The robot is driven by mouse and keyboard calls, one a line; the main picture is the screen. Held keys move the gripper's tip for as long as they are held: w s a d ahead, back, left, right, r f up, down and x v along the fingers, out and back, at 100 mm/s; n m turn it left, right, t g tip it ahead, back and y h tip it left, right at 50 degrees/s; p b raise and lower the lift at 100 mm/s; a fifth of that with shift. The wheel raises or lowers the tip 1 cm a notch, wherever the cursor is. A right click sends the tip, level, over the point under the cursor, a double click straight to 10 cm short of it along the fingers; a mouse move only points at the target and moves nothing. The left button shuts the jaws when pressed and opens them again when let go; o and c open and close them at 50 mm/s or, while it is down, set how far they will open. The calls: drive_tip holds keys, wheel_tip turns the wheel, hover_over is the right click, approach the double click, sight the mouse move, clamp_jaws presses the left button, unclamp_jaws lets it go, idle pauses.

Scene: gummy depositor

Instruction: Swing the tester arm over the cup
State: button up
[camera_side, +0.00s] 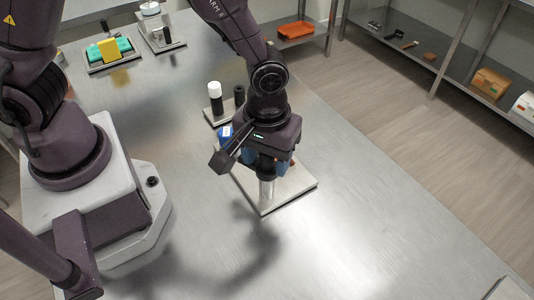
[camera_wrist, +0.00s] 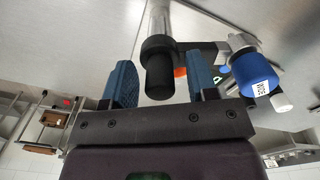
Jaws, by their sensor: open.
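The tester stands on a light base plate (camera_side: 291,190), mostly hidden under my gripper (camera_side: 268,168) in the side view. In the wrist view, what looks like the tester arm (camera_wrist: 208,50) runs from a blue-topped post (camera_wrist: 256,74) to a black cylindrical end (camera_wrist: 159,76). A metal cylinder (camera_wrist: 159,22) continues from that end, and it also shows below my gripper in the side view (camera_side: 267,190). My gripper (camera_wrist: 161,82) is open, its blue fingers on either side of the black end. Contact cannot be told. I cannot make out the cup.
White-capped (camera_side: 215,92) and black (camera_side: 239,93) bottles stand behind my gripper. A yellow-and-teal item on a tray (camera_side: 110,55) and a white device (camera_side: 158,28) are at the back left. An orange tray (camera_side: 296,30) sits beyond the table.

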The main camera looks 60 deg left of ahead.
drive_tip(key=shift+c, duration=0.5)
drive_tip(key=c, duration=0.8)
drive_tip(key=shift+m, duration=0.4)
drive_tip(key=m, duration=1.3)
drive_tip(key=o, duration=0.9)
